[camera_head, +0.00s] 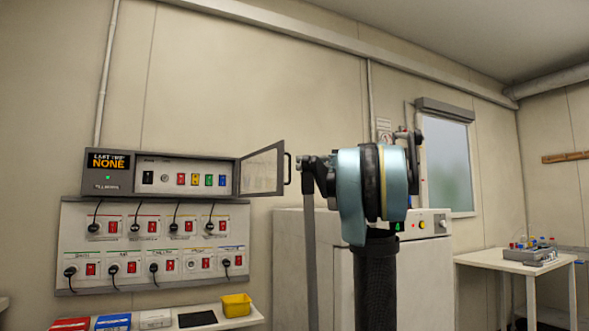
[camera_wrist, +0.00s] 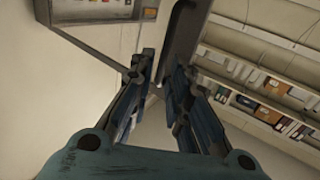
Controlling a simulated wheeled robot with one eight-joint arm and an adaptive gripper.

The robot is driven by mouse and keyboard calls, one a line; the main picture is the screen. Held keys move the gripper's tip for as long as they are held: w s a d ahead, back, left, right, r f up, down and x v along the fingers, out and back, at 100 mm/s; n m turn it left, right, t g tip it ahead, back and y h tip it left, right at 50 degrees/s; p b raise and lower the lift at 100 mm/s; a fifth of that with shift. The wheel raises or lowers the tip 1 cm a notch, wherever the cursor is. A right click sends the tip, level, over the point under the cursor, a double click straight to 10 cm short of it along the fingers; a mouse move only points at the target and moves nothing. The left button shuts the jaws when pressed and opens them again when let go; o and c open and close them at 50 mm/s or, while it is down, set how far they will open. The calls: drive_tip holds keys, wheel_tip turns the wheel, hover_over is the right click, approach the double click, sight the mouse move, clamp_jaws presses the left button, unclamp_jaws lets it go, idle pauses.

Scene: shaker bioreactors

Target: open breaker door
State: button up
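The breaker box (camera_head: 112,171) is on the wall at the left in the head view. Its door (camera_head: 262,170) stands swung open to the right, baring the row of coloured switches. The door's dark handle (camera_head: 289,168) is on its right edge, just left of my arm's end. In the wrist view, my gripper (camera_wrist: 161,75) has its fingers apart. A dark bar, apparently the handle (camera_wrist: 183,42), shows at and beyond the fingertips; whether they touch it is unclear. The box also shows at the top left there (camera_wrist: 100,9). In the head view my fingers are mostly hidden.
A panel of plugs and red switches (camera_head: 150,248) is below the box. A yellow bin (camera_head: 236,305) stands on a shelf beneath. A white cabinet (camera_head: 290,265) stands behind my arm. A white table (camera_head: 500,259) with equipment is at the right.

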drive_tip(key=s+d, duration=0.1)
drive_tip(key=d, duration=0.6)
drive_tip(key=shift+d, duration=0.15)
idle(0.3)
